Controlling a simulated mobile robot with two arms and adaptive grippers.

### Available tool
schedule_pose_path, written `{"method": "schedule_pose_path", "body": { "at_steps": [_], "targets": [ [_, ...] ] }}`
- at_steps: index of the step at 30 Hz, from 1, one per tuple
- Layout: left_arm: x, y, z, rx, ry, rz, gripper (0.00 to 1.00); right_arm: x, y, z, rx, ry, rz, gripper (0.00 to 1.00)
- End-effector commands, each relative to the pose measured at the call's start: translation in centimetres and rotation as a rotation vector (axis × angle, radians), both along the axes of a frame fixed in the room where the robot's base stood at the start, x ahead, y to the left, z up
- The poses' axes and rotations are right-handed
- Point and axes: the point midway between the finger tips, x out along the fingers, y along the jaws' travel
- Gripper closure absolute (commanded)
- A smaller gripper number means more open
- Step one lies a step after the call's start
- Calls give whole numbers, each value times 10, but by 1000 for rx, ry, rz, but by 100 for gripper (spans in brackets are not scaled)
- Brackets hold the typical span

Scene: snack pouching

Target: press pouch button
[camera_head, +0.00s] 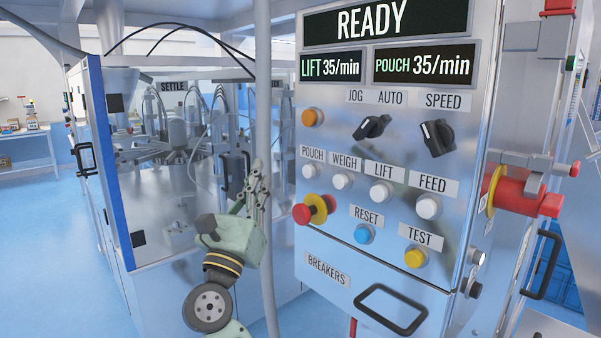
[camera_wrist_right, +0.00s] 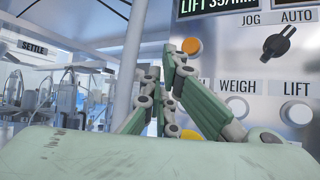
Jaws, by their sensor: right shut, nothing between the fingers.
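The white pouch button (camera_head: 311,174) is on the control panel (camera_head: 345,265), under the POUCH label (camera_head: 312,152) and left of the weigh button (camera_head: 342,181). My right gripper (camera_head: 257,168) is shut and empty, left of the panel and apart from the pouch button in the head view. In the right wrist view its fingers (camera_wrist_right: 172,60) point up, just left of the orange button (camera_wrist_right: 192,46). The pouch button is hidden behind the fingers there. My left gripper is not in view.
A vertical grey post (camera_head: 264,90) stands beside my right gripper. The red emergency stop (camera_head: 303,213) sticks out below the pouch button. Lift (camera_head: 380,192) and feed (camera_head: 428,207) buttons are farther right. A machine with a blue-edged door (camera_head: 106,165) stands left.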

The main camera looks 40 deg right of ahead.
Motion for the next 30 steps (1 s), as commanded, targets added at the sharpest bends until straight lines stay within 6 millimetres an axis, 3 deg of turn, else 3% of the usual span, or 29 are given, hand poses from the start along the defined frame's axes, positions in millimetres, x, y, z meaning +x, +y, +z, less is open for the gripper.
{"method": "schedule_pose_path", "body": {
  "at_steps": [7,21,30],
  "targets": [
    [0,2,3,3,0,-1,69,1,-8,0,-2,3,-2,100],
    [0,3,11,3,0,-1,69,6,-70,-1,-3,3,-2,100],
    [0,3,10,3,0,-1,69,7,-87,0,-3,3,-1,100]
  ]
}}
